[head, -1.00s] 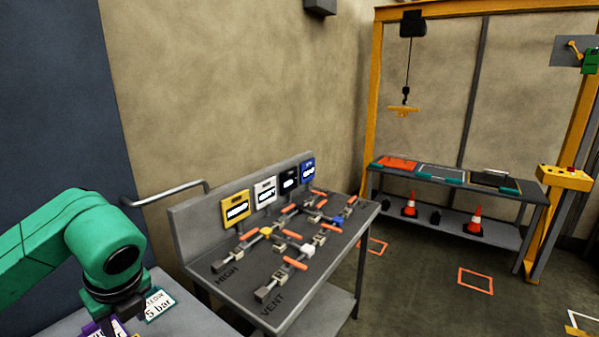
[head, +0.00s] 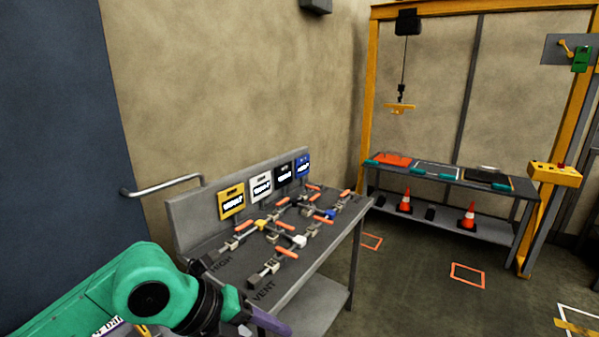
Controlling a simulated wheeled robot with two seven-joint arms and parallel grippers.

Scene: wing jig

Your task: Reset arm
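My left arm, green, comes in from the lower left in the head view. Its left gripper (head: 245,320) has a dark body and purple fingers and is at the bottom edge, low in front of the near corner of the grey valve bench. The fingers are partly cut off by the frame, so I cannot tell how far apart they are. I see nothing clearly held in it. My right gripper is not in view.
The valve bench (head: 318,262) carries pipes with orange handles and yellow, white, black and blue tags. A yellow gantry (head: 368,90) with a hanging hook stands over a back bench (head: 480,239) with trays and cones. The floor between is open, with orange squares.

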